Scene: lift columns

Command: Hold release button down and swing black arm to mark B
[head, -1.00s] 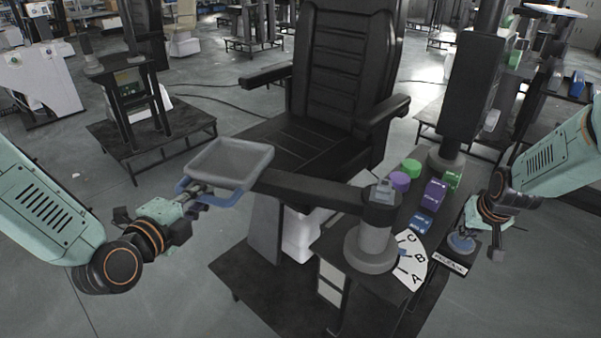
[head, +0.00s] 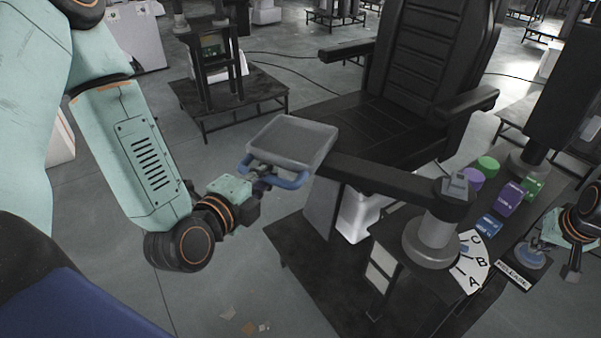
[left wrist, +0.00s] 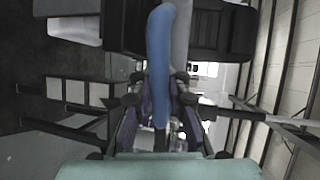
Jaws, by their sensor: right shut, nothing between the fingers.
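The black arm (head: 385,176) reaches left from the top of a grey post (head: 432,240). It ends in a grey tray (head: 292,142) with a blue handle (head: 290,183). My left gripper (head: 262,180) is at the handle; in the left wrist view the blue handle (left wrist: 160,50) runs between its fingers, which look closed on it. The mark plate (head: 473,262) with letters C, B and A lies at the post's foot. The blue release button (head: 531,259) sits behind its label (head: 512,276). My right gripper (head: 538,243) is shut, its tips over the button; contact is hard to tell.
A black chair (head: 400,110) stands behind the black arm. Purple, green and blue blocks (head: 508,199) sit on the bench right of the post. A dark upright column (head: 565,85) rises at the right. Open floor (head: 215,290) lies at front left.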

